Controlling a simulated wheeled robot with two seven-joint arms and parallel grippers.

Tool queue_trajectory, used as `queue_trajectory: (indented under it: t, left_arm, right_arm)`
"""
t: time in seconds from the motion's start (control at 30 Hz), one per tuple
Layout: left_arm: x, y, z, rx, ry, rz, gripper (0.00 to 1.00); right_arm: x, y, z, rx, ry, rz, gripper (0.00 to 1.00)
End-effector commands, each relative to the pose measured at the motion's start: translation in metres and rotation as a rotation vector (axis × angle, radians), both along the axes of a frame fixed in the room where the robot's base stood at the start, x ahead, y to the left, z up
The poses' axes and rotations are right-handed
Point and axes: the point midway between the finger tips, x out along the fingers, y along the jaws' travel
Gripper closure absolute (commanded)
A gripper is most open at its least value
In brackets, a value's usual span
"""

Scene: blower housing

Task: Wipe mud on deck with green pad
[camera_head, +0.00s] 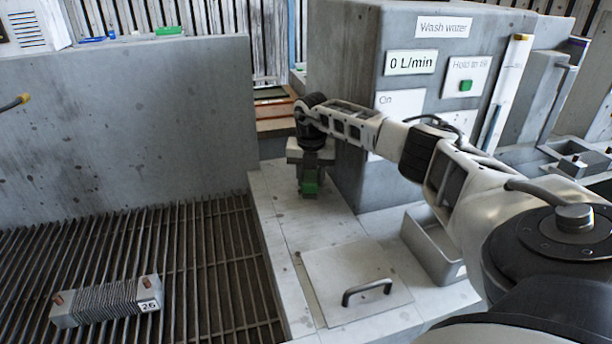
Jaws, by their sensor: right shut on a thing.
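My right arm reaches in from the lower right. My right gripper (309,172) points down over the far part of the pale tiled deck (290,221), beside the grey wash-water cabinet. It is shut on the green pad (310,183), which shows between and below the fingers. The pad is at or just above the deck; I cannot tell whether it touches. I cannot make out a clear mud patch on the deck, only small dark specks; the gripper hides the spot under it. My left gripper is not in view.
The wash-water cabinet (345,97) stands close right of the gripper. A hatch plate with a black handle (367,291) and a grey bin (430,246) are nearer. At left are a slatted grating (205,260), a finned block marked 26 (105,301) and a concrete wall (120,130).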

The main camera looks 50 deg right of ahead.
Motion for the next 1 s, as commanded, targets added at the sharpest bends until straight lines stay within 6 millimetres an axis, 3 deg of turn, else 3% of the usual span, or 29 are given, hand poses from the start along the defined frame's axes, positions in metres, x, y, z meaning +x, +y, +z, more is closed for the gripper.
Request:
queue_trajectory:
  t: [0.03,0.17,0.5,1.0]
  left_arm:
    - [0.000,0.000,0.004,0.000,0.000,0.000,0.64]
    - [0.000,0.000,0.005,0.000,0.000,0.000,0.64]
    - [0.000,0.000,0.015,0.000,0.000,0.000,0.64]
    - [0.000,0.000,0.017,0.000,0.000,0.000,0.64]
  right_arm:
    - [-0.007,-0.014,0.004,-0.010,0.007,-0.028,0.80]
    - [-0.004,-0.009,0.005,-0.010,0.007,-0.028,0.80]
    - [0.013,0.021,0.007,-0.009,0.003,-0.017,0.80]
    - [0.028,0.049,0.002,-0.006,0.002,-0.015,0.80]
